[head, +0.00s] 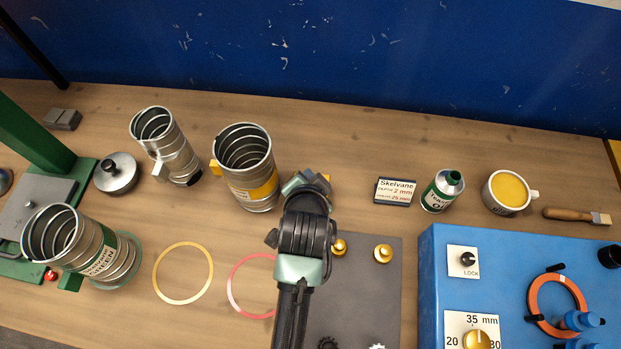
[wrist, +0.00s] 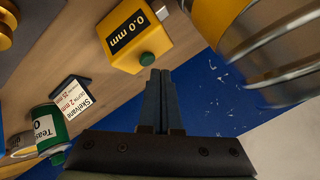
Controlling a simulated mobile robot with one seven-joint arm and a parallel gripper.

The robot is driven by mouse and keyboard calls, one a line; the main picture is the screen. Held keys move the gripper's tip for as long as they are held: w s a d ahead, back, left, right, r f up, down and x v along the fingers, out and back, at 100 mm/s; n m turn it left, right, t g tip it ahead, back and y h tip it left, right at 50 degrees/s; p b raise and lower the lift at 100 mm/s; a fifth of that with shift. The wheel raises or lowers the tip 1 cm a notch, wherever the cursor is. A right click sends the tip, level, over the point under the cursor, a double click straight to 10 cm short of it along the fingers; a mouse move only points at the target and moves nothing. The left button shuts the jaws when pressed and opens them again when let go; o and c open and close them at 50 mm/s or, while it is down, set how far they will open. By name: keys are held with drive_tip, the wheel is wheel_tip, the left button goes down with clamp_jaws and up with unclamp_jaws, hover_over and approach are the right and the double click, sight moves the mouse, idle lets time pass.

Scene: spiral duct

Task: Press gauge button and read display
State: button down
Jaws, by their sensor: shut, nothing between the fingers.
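In the head view my gripper (head: 306,180) is right of the yellow-banded spiral duct (head: 245,165) and hides most of the gauge.
The yellow-banded duct also fills the upper right of the wrist view (wrist: 272,45). A Skelvane card (head: 395,191), a green oil can (head: 443,191) and a yellow-filled tin (head: 507,192) stand to the right. A blue machine (head: 440,270) occupies the front right.

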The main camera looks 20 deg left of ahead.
drive_tip(key=shift+f, duration=0.3)
drive_tip(key=shift+f, duration=0.4)
idle(0.7)
drive_tip(key=shift+r+p, duration=0.7)
drive_tip(key=shift+r, duration=0.15)
wheel_tip(320, 180, up, 5)
drive_tip(key=p, duration=0.5)
idle(0.8)
